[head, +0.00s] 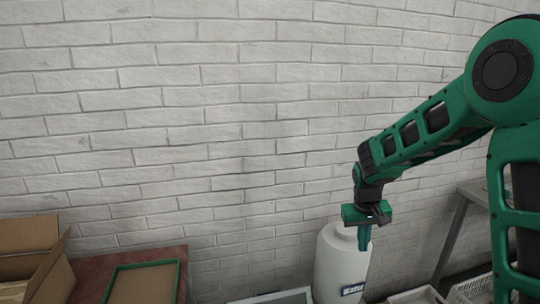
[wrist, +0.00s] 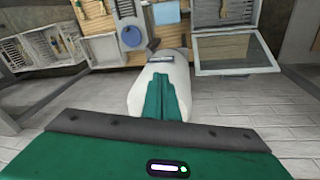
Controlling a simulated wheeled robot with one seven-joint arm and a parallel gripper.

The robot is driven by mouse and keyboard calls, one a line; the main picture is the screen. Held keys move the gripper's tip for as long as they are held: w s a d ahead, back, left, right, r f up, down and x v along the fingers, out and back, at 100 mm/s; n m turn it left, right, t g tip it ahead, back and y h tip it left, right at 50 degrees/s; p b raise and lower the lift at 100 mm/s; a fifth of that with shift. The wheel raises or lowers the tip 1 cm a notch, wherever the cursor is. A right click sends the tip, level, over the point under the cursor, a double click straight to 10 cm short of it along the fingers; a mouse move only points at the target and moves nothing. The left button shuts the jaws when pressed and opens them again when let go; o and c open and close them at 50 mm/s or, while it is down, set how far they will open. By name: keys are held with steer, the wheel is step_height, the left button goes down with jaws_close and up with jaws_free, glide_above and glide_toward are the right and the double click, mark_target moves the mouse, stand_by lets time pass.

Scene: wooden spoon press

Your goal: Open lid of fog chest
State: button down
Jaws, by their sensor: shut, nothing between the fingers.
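My gripper (head: 364,246) points down, its green fingers together and empty, in front of the neck of a white bottle in the head view. In the wrist view the closed fingers (wrist: 163,82) overlap that bottle; I cannot tell whether they touch it. A pale grey framed box (wrist: 237,68) with a glassy panel stands right of the bottle in the wrist view. It may be the fog chest, but I cannot be sure, nor tell how its lid stands. A pale rim (head: 272,298) at the bottom of the head view may be part of it.
The white bottle (head: 341,262) with a blue label stands close to my gripper. A cardboard box (head: 38,262) and a green-rimmed tray (head: 143,282) are at lower left. A grey table (head: 475,192) stands at right.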

steer(key=s+d+r+m, duration=0.2)
steer(key=s+d+r, duration=0.4)
steer(key=s+d, duration=0.3)
steer(key=s+d+r+m+y, duration=0.1)
steer(key=s+d+r+m, duration=0.1)
steer(key=s, duration=1.2)
steer(key=s+d+r+m+g, duration=0.1)
steer(key=s+m, duration=0.1)
steer(key=s, duration=1.1)
steer(key=shift+s+d+r+g+y, duration=0.3)
steer(key=shift+s+d+r+y, duration=0.05)
steer(key=shift+r+y, duration=0.05)
